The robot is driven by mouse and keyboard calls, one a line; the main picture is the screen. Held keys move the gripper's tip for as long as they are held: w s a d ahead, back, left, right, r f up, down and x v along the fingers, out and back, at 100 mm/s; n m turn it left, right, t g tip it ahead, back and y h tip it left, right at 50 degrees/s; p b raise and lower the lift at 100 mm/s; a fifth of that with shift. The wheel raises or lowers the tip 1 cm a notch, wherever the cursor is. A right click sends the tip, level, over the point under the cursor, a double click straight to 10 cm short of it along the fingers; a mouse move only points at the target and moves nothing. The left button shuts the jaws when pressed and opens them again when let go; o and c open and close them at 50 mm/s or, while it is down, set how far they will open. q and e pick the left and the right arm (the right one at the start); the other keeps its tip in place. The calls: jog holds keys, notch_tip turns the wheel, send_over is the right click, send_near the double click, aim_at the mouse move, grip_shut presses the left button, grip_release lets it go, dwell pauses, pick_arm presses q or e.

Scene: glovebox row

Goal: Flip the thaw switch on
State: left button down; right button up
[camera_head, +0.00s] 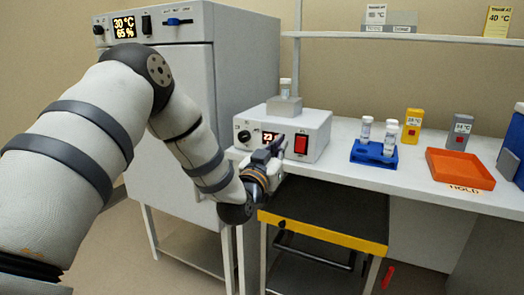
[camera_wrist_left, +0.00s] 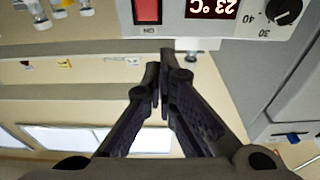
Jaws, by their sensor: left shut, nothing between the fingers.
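The thaw unit (camera_head: 316,126) is a white box on the bench, with a dial, a lit display and a red rocker switch (camera_head: 301,145) on its front. My left gripper (camera_head: 276,144) is in front of this panel, left of the red switch and partly over the display. In the left wrist view, which is upside down, the red switch (camera_wrist_left: 147,11) has an "ON" label beside it. The display (camera_wrist_left: 212,8) reads 23 °C. The gripper's fingers (camera_wrist_left: 158,66) are shut and empty, apart from the switch. I cannot tell which way the rocker is tilted. My right gripper is not in view.
A capped vial stands on a block (camera_head: 284,106) on top of the unit. A blue vial rack (camera_head: 374,154) and an orange tray (camera_head: 460,182) stand to the right. A tall white cabinet (camera_head: 183,90) is at left. A dark cart with a yellow edge (camera_head: 325,230) is below the bench.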

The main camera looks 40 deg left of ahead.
pick_arm(q)
jog(key=s+d+r+p, duration=0.1)
jog(key=s, duration=0.4)
jog(key=shift+s+d, duration=0.2)
jog(key=shift+s, duration=0.2)
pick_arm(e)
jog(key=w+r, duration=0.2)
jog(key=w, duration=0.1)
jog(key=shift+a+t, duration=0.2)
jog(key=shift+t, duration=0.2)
